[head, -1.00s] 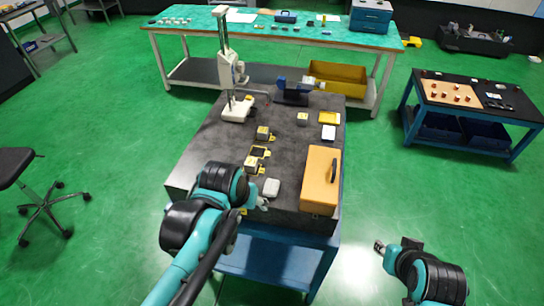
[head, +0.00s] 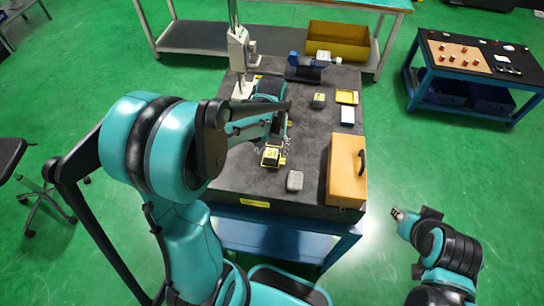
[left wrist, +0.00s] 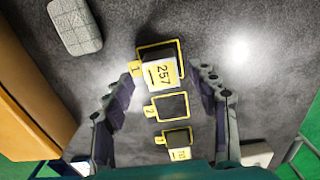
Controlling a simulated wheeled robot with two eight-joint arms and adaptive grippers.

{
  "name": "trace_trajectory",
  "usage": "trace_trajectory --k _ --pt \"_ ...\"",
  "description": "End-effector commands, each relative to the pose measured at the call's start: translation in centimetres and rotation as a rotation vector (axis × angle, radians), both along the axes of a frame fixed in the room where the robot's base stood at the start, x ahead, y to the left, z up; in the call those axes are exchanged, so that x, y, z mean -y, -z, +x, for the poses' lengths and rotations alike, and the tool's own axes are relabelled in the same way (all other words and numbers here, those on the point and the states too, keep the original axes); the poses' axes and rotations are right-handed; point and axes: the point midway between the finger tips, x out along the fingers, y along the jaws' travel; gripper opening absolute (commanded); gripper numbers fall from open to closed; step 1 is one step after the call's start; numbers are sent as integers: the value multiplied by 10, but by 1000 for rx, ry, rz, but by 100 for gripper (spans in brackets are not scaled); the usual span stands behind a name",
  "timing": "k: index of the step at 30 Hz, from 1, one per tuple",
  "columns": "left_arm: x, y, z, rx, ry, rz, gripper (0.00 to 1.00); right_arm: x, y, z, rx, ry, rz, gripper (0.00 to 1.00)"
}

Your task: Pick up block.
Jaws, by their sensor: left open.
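A block marked 257 (left wrist: 162,72) sits in a yellow frame labelled 1 on the dark table; a block in a yellow frame also shows in the head view (head: 270,157). Frame 2 (left wrist: 167,107) looks empty; frame 3 (left wrist: 177,137) has a block (left wrist: 180,154) at its lower edge. My left gripper (left wrist: 165,80) is open over this row, its fingers on either side, apart from the blocks. In the head view its arm hides part of the row. My right gripper (head: 398,213) is off the table's right side; its jaws are too small to judge.
A grey ribbed block (head: 294,181) and an orange case (head: 346,170) stand at the table's near right. Another block (head: 319,100), a yellow tray (head: 347,97), a white item (head: 347,116) and a blue device (head: 306,68) are farther back. A white stand (head: 240,50) is at the back left.

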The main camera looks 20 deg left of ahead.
Motion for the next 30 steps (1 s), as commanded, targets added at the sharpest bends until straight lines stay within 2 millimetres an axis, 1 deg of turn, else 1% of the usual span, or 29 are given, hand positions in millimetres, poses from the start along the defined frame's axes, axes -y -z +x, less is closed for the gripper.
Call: trace_trajectory --k 1,5,8,13,14,15,17,18,20,21,30 --pt "-1 11 2 0 0 0 59 0 6 0 0 0 0 31" --pt "-1 26 2 1 0 0 59 0 10 0 0 0 0 31" --pt "0 29 1 1 0 0 59 0 10 0 0 0 0 31" --pt "0 29 1 1 0 0 59 0 9 0 0 0 0 31" --pt "0 29 1 1 0 0 56 0 9 0 0 0 0 31" --pt "0 29 1 1 0 0 45 0 9 0 0 0 0 31" --pt "0 29 1 1 0 0 30 0 9 0 0 0 0 31" --pt "0 29 1 1 0 0 19 0 9 0 0 0 0 31" --pt "0 28 1 1 0 0 3 0 9 0 0 0 0 31" --pt "0 28 1 1 0 0 0 0 9 0 0 0 0 31" --pt "0 27 1 1 0 0 0 0 9 0 0 0 0 31"
